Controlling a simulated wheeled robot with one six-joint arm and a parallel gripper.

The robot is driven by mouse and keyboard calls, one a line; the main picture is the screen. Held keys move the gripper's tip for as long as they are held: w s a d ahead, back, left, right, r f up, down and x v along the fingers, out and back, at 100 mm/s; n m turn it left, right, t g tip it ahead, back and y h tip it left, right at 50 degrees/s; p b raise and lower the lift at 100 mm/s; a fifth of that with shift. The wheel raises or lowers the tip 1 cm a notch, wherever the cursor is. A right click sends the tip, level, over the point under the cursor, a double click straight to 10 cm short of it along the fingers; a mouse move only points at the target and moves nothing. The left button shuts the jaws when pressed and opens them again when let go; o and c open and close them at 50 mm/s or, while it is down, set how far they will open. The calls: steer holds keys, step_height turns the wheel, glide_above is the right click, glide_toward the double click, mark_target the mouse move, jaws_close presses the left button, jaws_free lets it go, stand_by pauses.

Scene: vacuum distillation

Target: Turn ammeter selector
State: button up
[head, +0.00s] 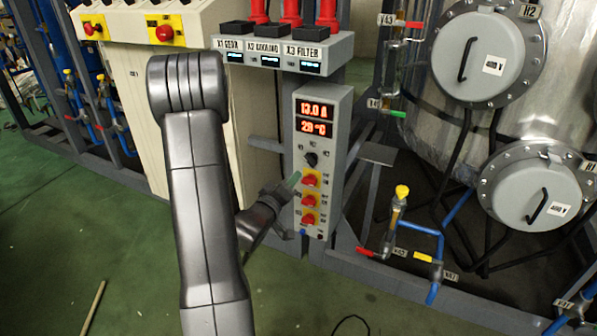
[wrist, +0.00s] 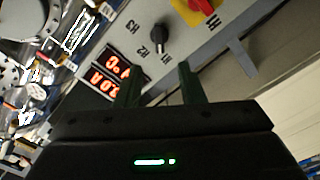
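The ammeter selector is a small black knob (head: 311,159) on the front of a grey control box (head: 342,125), below red displays (head: 314,118) reading about 13.0 A and 29 °C. In the wrist view the knob (wrist: 160,38) has H1, H2 and H3 labels around it. My gripper (head: 290,183) is in front of the box, below and left of the knob in the head view. In the wrist view my gripper (wrist: 158,82) has its two dark green fingers apart and nothing between them. The knob lies beyond the fingertips, roughly in line with the gap, and looks untouched.
Several red switches (head: 310,181) on yellow plates sit below the knob; one (wrist: 205,8) shows at the wrist view's top. A shelf with small displays (head: 287,60) overhangs the box. A cream cabinet (head: 140,110) stands left, and valve pipes (head: 400,220) stand right.

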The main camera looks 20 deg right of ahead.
mark_target(307, 161)
steer(key=shift+v, duration=1.25)
steer(key=shift+d, duration=0.1)
steer(key=x, duration=1.3)
steer(key=shift+w+d+b, duration=0.25)
steer(key=shift+w+b, duration=0.05)
steer(key=shift+b, duration=0.05)
